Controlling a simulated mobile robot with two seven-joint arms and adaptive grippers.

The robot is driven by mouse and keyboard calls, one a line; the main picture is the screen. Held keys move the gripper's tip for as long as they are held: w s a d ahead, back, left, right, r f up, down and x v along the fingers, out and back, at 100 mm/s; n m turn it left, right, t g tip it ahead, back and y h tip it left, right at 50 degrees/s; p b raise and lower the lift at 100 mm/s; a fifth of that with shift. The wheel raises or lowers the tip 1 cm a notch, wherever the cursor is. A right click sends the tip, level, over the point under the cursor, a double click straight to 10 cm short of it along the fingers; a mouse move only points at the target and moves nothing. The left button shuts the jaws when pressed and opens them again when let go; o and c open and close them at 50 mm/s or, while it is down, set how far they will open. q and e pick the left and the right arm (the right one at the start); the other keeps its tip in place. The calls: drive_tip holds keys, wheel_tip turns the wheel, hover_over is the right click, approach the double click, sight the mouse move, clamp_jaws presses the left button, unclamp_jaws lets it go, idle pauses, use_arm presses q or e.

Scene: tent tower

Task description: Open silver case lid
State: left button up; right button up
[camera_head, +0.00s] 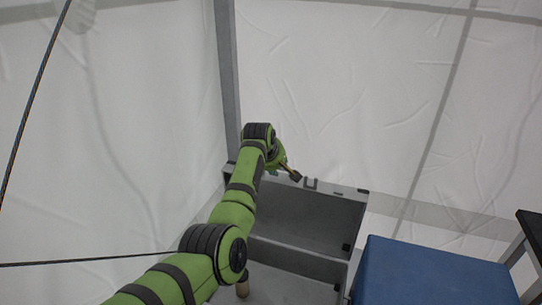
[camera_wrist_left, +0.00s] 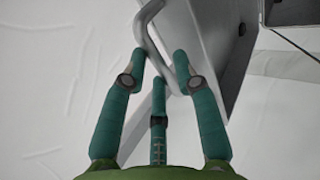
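The grey silver case stands beyond my left arm in the head view, with its lid (camera_head: 310,218) raised and the hollow inner side facing me. The lower box (camera_head: 297,262) shows beneath it, partly hidden by my arm. My left gripper (camera_head: 280,167) is at the lid's upper left edge. In the left wrist view, the left gripper (camera_wrist_left: 160,68) has its teal fingers spread around a bent metal handle (camera_wrist_left: 147,32) beside the grey case panel (camera_wrist_left: 212,50). The fingertips stand apart; firm contact with the handle is not clear. My right gripper is out of view.
A blue box (camera_head: 435,272) stands close to the right of the case. A dark-topped table (camera_head: 531,224) is at the right edge. White tent walls (camera_head: 340,80) and a grey pole (camera_head: 227,75) stand close behind. A dark cable crosses the left side.

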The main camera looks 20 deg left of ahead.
use_arm(q)
drive_tip(key=v, duration=0.9)
drive_tip(key=shift+s+r, duration=0.25)
